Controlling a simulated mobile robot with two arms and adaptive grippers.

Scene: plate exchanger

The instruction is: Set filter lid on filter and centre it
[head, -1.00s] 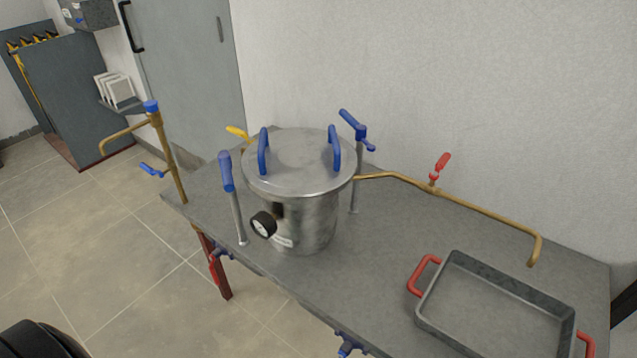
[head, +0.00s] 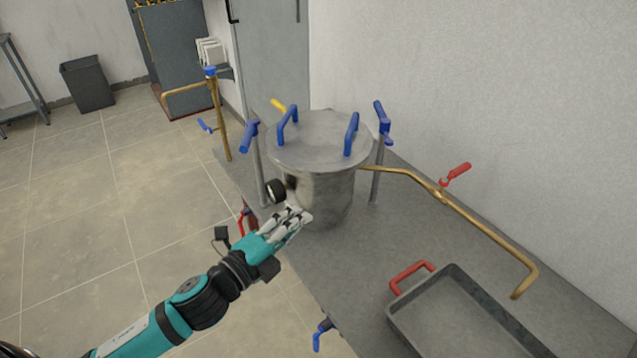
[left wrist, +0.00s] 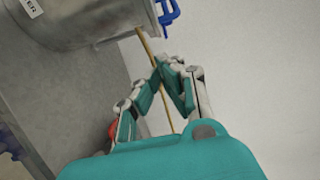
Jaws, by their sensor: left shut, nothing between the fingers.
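The filter (head: 325,195) is a steel pot standing on the grey table in the head view. The filter lid (head: 318,142), a round steel disc with two blue handles, lies on top of it and looks about level. Whether it is exactly centred I cannot tell. My left gripper (head: 302,214) is in front of the filter's lower wall, shut and empty, below the lid. In the left wrist view the left fingertips (left wrist: 172,62) meet, and the filter's wall (left wrist: 85,22) shows at upper left. My right gripper is not in view.
Blue-handled clamps (head: 250,135) stand at the filter's left and right sides. A gauge (head: 275,190) sticks out on its left. A brass pipe (head: 470,210) with a red valve handle runs right. A tray (head: 450,310) with red handles lies at the table's front right.

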